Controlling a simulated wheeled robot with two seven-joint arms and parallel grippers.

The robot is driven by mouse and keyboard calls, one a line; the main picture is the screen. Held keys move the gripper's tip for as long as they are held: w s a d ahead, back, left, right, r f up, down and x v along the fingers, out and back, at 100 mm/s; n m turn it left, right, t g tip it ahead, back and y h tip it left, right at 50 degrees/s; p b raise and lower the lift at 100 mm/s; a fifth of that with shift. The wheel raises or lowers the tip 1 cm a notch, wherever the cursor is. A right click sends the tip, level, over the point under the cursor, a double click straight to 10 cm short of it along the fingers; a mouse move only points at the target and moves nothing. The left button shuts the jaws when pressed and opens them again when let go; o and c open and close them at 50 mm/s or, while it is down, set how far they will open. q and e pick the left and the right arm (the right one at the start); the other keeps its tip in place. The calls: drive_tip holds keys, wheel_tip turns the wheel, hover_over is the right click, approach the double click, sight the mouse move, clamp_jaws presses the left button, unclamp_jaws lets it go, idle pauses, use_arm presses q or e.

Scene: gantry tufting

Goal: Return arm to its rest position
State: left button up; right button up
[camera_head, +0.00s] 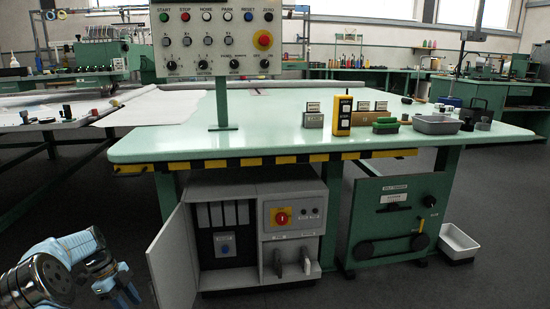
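My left arm (50,262), pale blue with a dark round metal joint, is folded low in the bottom left corner. Its gripper (122,288) hangs in front of the floor, left of the open cabinet door, and nothing shows in it. I cannot tell how far its fingers are apart. My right arm and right gripper are not in view.
A green table (240,143) with a yellow-black striped edge stands ahead. A control panel (217,40) rises over it. A grey cabinet (255,190) has its door (172,262) open near my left gripper. A white bin (459,243) sits on the floor at right.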

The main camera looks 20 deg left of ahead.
use_arm(q)
drive_tip(key=w+d+f+n, duration=0.35)
drive_tip(key=d+f, duration=0.55)
drive_tip(key=d, duration=0.4)
drive_tip(key=w+d+f+n, duration=0.35)
drive_tip(key=d+f, duration=0.55)
drive_tip(key=d, duration=0.3)
drive_tip(key=s+d+f+n+g, duration=0.1)
drive_tip(key=s+d+f+n, duration=0.3)
drive_tip(key=s+d, duration=0.55)
drive_tip(key=s+d+f+n, duration=0.2)
drive_tip(key=s+d+n, duration=0.5)
drive_tip(key=d, duration=0.5)
drive_tip(key=w+d+r+m+t+p, duration=0.1)
drive_tip(key=w+d+r+p, duration=0.2)
drive_tip(key=r, duration=0.4)
drive_tip(key=shift+r+p, duration=0.25)
drive_tip(key=shift+p, duration=0.65)
